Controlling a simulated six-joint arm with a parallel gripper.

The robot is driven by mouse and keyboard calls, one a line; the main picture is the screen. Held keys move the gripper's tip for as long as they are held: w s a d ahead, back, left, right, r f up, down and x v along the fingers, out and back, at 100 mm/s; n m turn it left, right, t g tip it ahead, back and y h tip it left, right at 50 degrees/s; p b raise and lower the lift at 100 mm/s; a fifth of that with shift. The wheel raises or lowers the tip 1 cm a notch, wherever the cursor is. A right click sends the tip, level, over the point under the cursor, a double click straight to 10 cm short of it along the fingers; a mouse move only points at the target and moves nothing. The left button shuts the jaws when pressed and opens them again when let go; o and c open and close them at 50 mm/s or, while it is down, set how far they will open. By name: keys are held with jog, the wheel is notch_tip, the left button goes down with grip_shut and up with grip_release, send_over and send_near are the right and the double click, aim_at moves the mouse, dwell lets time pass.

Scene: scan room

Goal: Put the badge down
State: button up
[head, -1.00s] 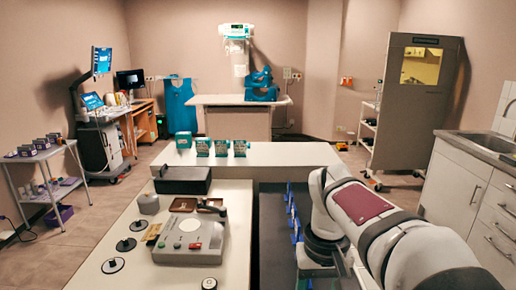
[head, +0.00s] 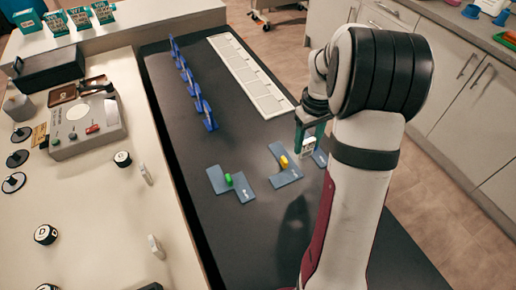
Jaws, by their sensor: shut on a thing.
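My gripper (head: 309,143) hangs over the dark counter (head: 215,235), partly hidden by my own arm. It is shut on a small white badge (head: 307,147), which shows low between the fingers. The badge is close above a blue-grey plate (head: 320,158), mostly hidden behind my arm. I cannot tell whether the badge touches it. To the left are two similar plates, one with a yellow piece (head: 284,161) and one with a green piece (head: 228,180).
A row of blue upright holders (head: 191,82) stands along the counter's left side. A long white slotted strip (head: 250,75) lies at the back. A grey device (head: 83,128) and black round pieces (head: 46,234) are on the pale table. The counter's front left is clear.

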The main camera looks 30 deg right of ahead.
jog(key=shift+w+a+f, duration=1.15)
jog(key=shift+w+f, duration=0.3)
jog(key=shift+f, duration=0.35)
jog(key=shift+w+a+f, duration=1.2)
jog(key=shift+w+f, duration=0.25)
jog(key=shift+f, duration=0.4)
jog(key=shift+w+a+f, duration=1.15)
jog(key=shift+w+f, duration=0.3)
jog(key=shift+f, duration=0.35)
jog(key=shift+f, duration=0.1)
jog(key=o, duration=1.3)
jog(key=shift+o, duration=0.2)
